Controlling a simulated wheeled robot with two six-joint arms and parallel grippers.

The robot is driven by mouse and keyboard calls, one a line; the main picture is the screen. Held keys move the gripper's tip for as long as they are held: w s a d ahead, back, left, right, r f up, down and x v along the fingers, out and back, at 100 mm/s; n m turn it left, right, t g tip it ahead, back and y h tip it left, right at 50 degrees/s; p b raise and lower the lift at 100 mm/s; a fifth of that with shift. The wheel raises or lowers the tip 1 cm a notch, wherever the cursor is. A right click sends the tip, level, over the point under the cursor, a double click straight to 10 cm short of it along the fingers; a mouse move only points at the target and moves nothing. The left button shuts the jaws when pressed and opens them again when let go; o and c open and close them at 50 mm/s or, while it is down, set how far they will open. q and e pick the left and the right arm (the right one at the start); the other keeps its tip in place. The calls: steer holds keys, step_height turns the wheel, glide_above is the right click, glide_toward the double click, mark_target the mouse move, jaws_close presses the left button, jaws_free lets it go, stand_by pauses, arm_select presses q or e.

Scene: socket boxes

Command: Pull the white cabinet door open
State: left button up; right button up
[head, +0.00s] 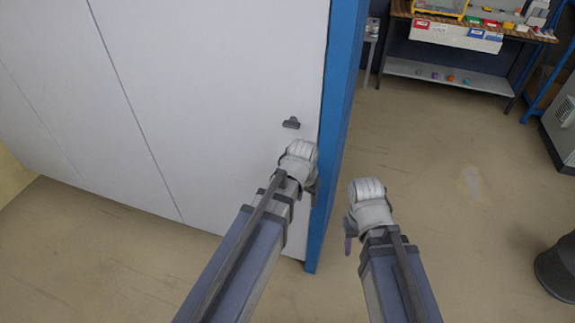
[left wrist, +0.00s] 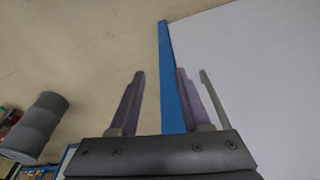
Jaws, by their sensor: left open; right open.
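The white cabinet door (head: 215,60) fills the left of the head view and looks shut, with a small dark handle (head: 291,123) near its right edge. A blue frame (head: 335,110) borders that edge. My left gripper (head: 300,165) is just below the handle, close to the door's right edge, and holds nothing. In the left wrist view my left gripper (left wrist: 162,95) has its fingers apart, with the blue frame (left wrist: 172,75) showing between them and the white panel (left wrist: 260,70) to the right. My right gripper (head: 367,205) is open and empty, right of the frame over the floor.
A workbench (head: 400,8) with bins and a lower shelf (head: 440,74) stands at the back right. A grey cabinet (head: 562,125) and a dark round bin (head: 558,270) are at the right edge. The floor (head: 450,180) between is clear.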

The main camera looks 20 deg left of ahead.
arm_select(q)
steer(key=w+a+r+t, duration=0.2)
steer(key=w+a, duration=0.6)
steer(key=w, duration=0.1)
steer(key=shift+n+h, duration=0.3)
steer(key=b+x, duration=0.4)
steer(key=x, duration=0.1)
steer(key=b+x, duration=0.2)
steer(key=shift+w+d+f+b, duration=0.25)
steer(key=shift+d+b, duration=0.05)
steer(key=shift+b, duration=0.1)
steer(key=shift+c, duration=0.3)
jaws_close()
